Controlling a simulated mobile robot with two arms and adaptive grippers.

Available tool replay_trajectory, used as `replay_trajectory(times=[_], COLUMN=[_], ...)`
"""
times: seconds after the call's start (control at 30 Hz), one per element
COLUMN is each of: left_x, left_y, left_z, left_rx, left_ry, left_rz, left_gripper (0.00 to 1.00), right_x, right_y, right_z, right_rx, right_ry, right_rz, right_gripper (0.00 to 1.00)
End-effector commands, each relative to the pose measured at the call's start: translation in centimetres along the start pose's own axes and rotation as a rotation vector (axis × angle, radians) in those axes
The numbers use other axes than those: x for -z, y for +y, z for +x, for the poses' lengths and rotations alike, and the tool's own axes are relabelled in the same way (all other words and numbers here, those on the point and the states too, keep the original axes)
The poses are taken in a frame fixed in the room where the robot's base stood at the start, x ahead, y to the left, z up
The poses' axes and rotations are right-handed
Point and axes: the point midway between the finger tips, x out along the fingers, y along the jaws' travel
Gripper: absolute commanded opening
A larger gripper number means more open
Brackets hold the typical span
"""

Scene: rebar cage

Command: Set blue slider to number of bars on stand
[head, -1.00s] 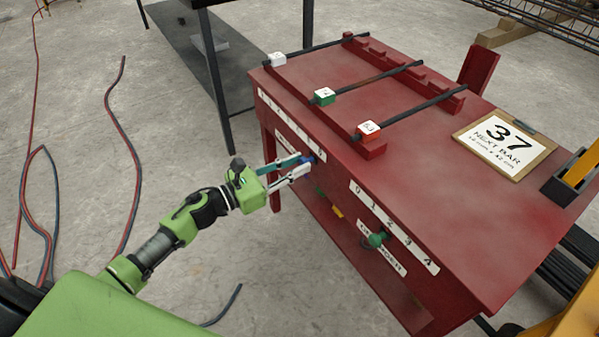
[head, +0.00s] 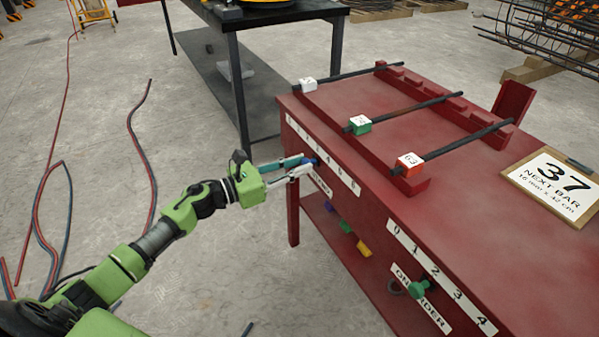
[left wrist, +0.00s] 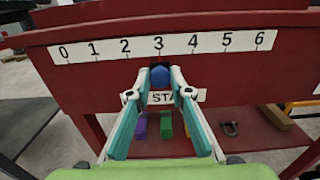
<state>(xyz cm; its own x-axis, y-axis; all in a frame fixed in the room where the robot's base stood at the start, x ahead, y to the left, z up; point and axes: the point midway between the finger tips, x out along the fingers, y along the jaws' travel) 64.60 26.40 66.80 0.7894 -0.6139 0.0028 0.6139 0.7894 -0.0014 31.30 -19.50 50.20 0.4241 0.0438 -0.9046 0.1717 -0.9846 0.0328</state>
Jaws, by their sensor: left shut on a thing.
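The blue slider (left wrist: 160,77) is a knob on the red bench's front, directly under the 3 of a scale (left wrist: 165,46) running 0 to 6. It also shows in the head view (head: 310,161). My left gripper (left wrist: 160,88) is shut on the blue slider, one finger on each side; it shows in the head view too (head: 305,164). A partly hidden label (left wrist: 178,97) sits just below.
A second scale (head: 440,277) with a green knob (head: 420,289) is further right on the bench front. A card reading 37 (head: 555,184) lies on top. Colored blocks (left wrist: 166,124) sit on the lower shelf. A dark table (head: 235,60) stands behind.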

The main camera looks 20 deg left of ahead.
Motion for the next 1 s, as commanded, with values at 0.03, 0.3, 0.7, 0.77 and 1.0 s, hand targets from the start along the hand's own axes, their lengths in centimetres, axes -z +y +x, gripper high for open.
replay_trajectory(times=[0.03, 0.3, 0.7, 0.77, 1.0], left_x=[0.2, 0.2, 0.2, 0.2, 0.3], left_y=[-0.1, -0.1, -0.1, -0.1, -0.1], left_z=[0.0, 0.0, 0.0, 0.0, -1.9], left_rx=[0.001, 0.001, 0.001, 0.001, 0.000], left_ry=[0.002, 0.003, 0.002, 0.002, 0.005], left_rz=[-0.003, -0.002, -0.002, -0.002, -0.004], left_gripper=[0.00, 0.00, 0.37, 0.37, 0.37], right_x=[0.1, 0.3, 0.3, 0.3, 0.3], right_y=[0.0, 0.0, 0.0, -0.1, -0.1], right_z=[0.1, 0.1, 0.1, 0.1, 0.1], right_rx=[0.000, 0.000, 0.000, 0.001, 0.001], right_ry=[0.006, 0.012, 0.012, 0.011, 0.011], right_rz=[0.000, -0.001, 0.000, -0.001, -0.001], right_gripper=[0.00, 0.00, 0.00, 0.00, 0.00])
